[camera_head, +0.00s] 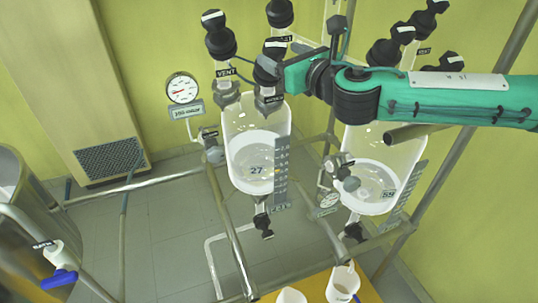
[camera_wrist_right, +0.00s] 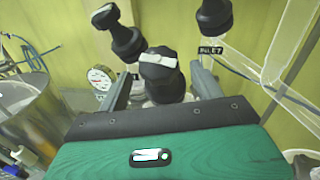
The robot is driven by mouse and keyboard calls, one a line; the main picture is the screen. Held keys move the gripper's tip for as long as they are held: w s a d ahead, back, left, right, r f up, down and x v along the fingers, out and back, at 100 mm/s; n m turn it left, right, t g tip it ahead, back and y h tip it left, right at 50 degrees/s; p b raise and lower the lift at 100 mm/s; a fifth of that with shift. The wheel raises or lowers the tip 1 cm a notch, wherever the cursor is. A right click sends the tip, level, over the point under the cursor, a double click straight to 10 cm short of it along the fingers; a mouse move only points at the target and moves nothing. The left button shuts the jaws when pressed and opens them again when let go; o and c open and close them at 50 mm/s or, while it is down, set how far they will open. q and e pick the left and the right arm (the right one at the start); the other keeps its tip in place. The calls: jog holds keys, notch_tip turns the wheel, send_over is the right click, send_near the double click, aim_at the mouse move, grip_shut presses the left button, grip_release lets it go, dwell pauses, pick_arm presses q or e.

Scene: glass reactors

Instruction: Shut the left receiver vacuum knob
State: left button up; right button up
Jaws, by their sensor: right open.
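The left receiver (camera_head: 257,140) is a clear glass vessel marked 27, with several black knobs above it. The vacuum knob appears to be the front one (camera_head: 270,68), black with a white bar on top; its small label is too small to read surely. My right gripper (camera_head: 266,76) reaches in from the right and is open at this knob. In the right wrist view the knob (camera_wrist_right: 160,72) stands between the two open fingers (camera_wrist_right: 158,88), with no clear contact; the fingertips are partly hidden. My left gripper is not in view.
The VENT knob (camera_head: 220,40) stands left of the gripper, and another black knob (camera_head: 280,12) stands behind. A round gauge (camera_head: 183,88) hangs at the left. The right receiver (camera_head: 375,175), metal frame rails (camera_head: 135,185) and a steel vessel (camera_head: 35,225) are nearby.

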jog(key=b+v, duration=0.2)
jog(key=v, duration=0.7)
jog(key=s+a+f+m+g, duration=0.1)
jog(key=s+a+f+m, duration=0.1)
jog(key=a+f+m, duration=0.2)
jog(key=s+a+f+m, duration=0.3)
jog(key=a+f+m, duration=0.1)
jog(key=f+m, duration=0.5)
jog(key=shift+f+g, duration=0.4)
jog(key=shift+f, duration=0.15)
jog(key=shift+s, duration=0.1)
